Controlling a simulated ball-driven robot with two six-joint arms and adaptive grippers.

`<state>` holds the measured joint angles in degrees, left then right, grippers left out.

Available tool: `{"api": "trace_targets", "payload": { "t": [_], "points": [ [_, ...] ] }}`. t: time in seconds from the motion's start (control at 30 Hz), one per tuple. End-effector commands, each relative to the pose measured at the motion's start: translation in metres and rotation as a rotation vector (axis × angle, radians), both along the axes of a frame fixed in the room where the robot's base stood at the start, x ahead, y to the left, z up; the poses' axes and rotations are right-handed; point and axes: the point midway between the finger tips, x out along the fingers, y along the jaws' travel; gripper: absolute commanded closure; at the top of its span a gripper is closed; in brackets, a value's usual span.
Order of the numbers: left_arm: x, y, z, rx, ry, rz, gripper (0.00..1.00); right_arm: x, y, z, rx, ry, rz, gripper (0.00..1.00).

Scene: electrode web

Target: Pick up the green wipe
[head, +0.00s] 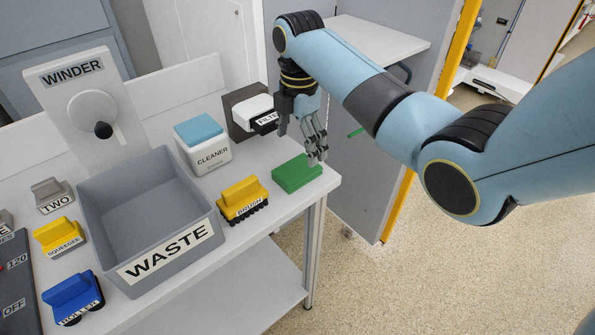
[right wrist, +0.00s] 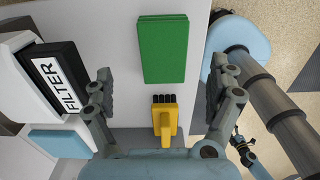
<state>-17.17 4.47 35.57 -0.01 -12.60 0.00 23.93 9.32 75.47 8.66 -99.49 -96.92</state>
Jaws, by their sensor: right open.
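The green wipe (head: 297,174) is a flat green block lying on the white table near its right corner in the head view. In the right wrist view the green wipe (right wrist: 163,48) lies ahead of the fingertips, near the table edge. My right gripper (head: 316,150) is above and just beyond the wipe, pointing down. In the right wrist view my right gripper (right wrist: 160,88) has its fingers wide apart, with nothing between them. It does not touch the wipe.
A yellow brush (head: 242,200) stands beside the wipe. The filter box (head: 247,112) and the cleaner box (head: 203,146) stand behind. The grey waste bin (head: 150,215) is to the left. The table edge (head: 330,184) is close to the wipe.

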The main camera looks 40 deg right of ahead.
Motion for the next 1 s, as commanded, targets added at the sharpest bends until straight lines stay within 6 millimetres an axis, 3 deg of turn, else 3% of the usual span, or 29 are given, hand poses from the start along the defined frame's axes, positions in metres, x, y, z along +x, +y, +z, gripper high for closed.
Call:
{"api": "trace_targets", "payload": {
  "t": [0.5, 0.77, 1.0],
  "points": [
    [-0.001, 0.002, 0.003, 0.002, 0.002, -0.001, 0.16, -0.007, 0.008, -0.062, 0.000, 0.001, -0.001, 0.10],
    [-0.001, 0.002, 0.003, 0.002, 0.002, -0.001, 0.16, -0.006, 0.008, -0.066, -0.001, -0.002, -0.001, 0.10],
    [-0.001, 0.002, 0.003, 0.002, 0.002, -0.001, 0.16, -0.006, 0.008, -0.066, -0.001, -0.001, -0.001, 0.38]
  ]
}}
